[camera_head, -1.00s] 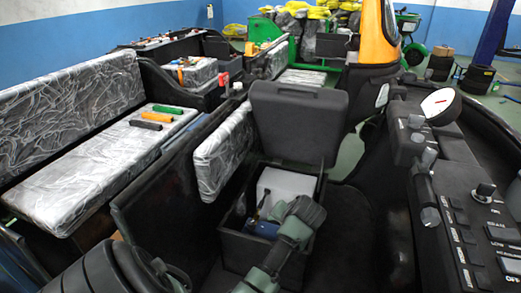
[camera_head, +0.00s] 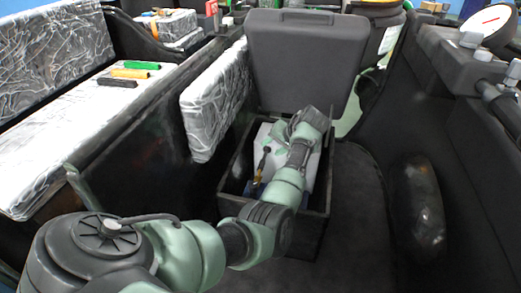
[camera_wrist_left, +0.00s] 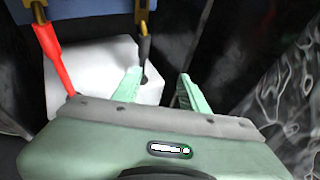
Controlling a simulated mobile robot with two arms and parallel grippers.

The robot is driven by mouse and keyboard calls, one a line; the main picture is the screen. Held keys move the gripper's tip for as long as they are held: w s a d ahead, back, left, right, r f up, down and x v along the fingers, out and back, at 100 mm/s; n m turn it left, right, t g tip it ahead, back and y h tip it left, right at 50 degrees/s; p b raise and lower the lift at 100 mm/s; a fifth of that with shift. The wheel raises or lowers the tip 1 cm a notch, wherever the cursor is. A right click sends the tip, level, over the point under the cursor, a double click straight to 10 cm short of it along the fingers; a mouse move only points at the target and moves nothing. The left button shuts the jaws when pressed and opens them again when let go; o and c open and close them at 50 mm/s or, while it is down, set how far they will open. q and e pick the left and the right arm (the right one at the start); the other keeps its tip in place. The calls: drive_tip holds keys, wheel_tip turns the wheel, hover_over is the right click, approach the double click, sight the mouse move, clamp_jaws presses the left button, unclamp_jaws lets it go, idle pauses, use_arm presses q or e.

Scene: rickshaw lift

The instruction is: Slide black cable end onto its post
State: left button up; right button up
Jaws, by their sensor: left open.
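The black cable end (camera_wrist_left: 145,50) shows in the left wrist view as a dark sleeve with a brass-coloured piece above it. It also shows in the head view (camera_head: 262,163), inside the open black box. A red cable end (camera_wrist_left: 48,45) lies to its left in the wrist view. A white block (camera_wrist_left: 88,62) and a blue body (camera_wrist_left: 85,8) are beside them. My left gripper (camera_wrist_left: 159,76) is open and empty, its left finger close to the black cable end; contact is unclear. It reaches into the box in the head view (camera_head: 272,140). I cannot make out the post clearly.
The black box (camera_head: 322,190) has tight walls around my left gripper, with its raised lid (camera_head: 305,60) behind. A plastic-wrapped cushion (camera_head: 214,103) stands close on the left. Dark floor (camera_head: 355,230) to the right is clear.

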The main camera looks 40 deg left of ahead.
use_arm(q)
drive_tip(key=b, duration=0.5)
approach(262, 166)
drive_tip(key=f, duration=0.1)
drive_tip(key=b+x, duration=0.2)
drive_tip(key=x, duration=0.6)
drive_tip(key=shift+w+a+r, duration=0.1)
drive_tip(key=shift+a+r, duration=0.05)
drive_tip(key=shift+a, duration=0.1)
use_arm(e)
wheel_tip(262, 166, up, 9)
drive_tip(key=t, duration=0.1)
drive_tip(key=shift+s+d, duration=0.2)
drive_tip(key=shift+s, duration=0.15)
drive_tip(key=shift+r, duration=0.1)
use_arm(q)
clamp_jaws()
